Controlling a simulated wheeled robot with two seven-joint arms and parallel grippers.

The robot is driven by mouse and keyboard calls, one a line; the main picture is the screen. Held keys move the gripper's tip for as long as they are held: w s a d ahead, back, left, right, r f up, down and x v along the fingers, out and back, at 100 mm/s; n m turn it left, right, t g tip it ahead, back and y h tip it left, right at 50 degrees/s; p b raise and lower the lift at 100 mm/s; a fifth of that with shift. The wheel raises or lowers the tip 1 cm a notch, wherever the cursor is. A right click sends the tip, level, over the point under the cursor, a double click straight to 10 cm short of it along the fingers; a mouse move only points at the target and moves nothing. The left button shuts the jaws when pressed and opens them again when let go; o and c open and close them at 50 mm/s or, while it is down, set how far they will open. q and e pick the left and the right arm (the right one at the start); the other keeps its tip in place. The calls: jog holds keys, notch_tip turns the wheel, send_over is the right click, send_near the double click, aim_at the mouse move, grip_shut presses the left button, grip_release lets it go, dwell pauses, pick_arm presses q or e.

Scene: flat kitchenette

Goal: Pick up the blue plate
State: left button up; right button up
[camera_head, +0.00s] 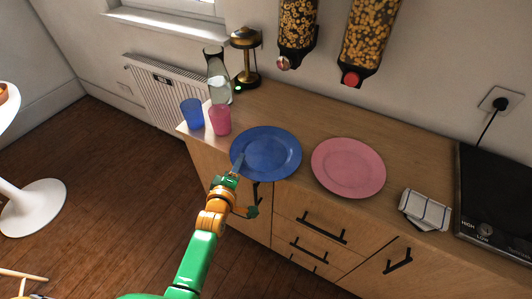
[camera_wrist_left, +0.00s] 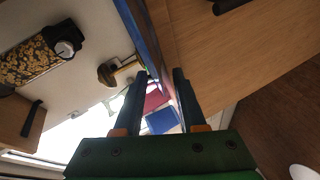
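The blue plate (camera_head: 268,152) lies on the wooden counter, left of a pink plate. In the left wrist view the blue plate (camera_wrist_left: 138,28) shows nearly edge-on as a blue strip running towards the space between my fingertips. My left gripper (camera_head: 238,164) is at the plate's front-left rim, with a finger overlapping the rim in the head view. In the left wrist view the two dark fingers of my left gripper (camera_wrist_left: 162,75) are apart, with a gap between them. I cannot tell whether either finger touches the plate. My right gripper is not in view.
The pink plate (camera_head: 348,168) lies right of the blue one. A striped cloth (camera_head: 425,210) and a hob (camera_head: 495,205) are at right.

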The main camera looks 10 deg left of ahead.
pick_arm(q)
jog(key=shift+s, duration=0.1)
grip_shut()
jog(key=shift+r, duration=0.1)
dwell(1.2)
